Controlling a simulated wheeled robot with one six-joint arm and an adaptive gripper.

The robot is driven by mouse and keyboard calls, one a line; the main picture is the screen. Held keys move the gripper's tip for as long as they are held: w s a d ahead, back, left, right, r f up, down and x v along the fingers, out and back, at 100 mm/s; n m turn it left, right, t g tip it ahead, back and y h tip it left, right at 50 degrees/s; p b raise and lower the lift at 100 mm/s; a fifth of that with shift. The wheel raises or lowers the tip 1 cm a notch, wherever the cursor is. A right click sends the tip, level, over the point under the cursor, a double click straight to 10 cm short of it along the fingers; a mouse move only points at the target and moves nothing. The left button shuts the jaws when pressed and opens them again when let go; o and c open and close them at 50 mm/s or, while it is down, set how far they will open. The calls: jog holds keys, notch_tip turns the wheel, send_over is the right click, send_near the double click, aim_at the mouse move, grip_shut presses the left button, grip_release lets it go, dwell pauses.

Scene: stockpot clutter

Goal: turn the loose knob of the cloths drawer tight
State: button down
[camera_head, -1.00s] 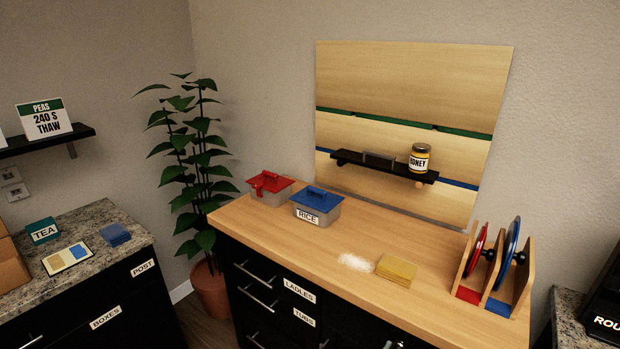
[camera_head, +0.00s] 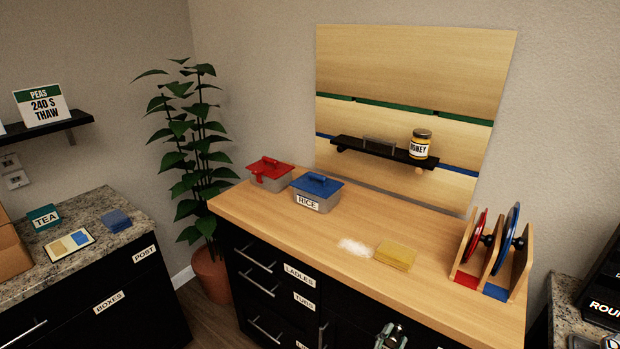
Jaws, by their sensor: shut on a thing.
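My gripper (camera_head: 390,337) shows at the bottom edge of the head view, in front of the dark drawer fronts under the wooden counter. Only its upper part is in the picture. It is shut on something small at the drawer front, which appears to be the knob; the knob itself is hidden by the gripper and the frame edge. No label reading cloths can be made out. The drawer fronts left of the gripper carry the labels LADLES (camera_head: 301,274) and TUBS (camera_head: 304,302).
On the wooden counter (camera_head: 255,208) stand a red-lidded box (camera_head: 270,174), a blue-lidded RICE box (camera_head: 317,193), a yellow cloth stack (camera_head: 396,255), a white spill (camera_head: 356,247) and a lid rack (camera_head: 492,255). A shelf (camera_head: 360,148) holds a honey jar (camera_head: 420,145). Bar handles (camera_head: 256,258) stick out at left.

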dwell(0.3)
jog(key=m, duration=0.4)
jog(key=shift+m, duration=0.4)
jog(key=m, duration=0.4)
jog(key=shift+m, duration=0.3)
jog(key=c, duration=0.7)
grip_release()
jog(key=shift+o, duration=0.2)
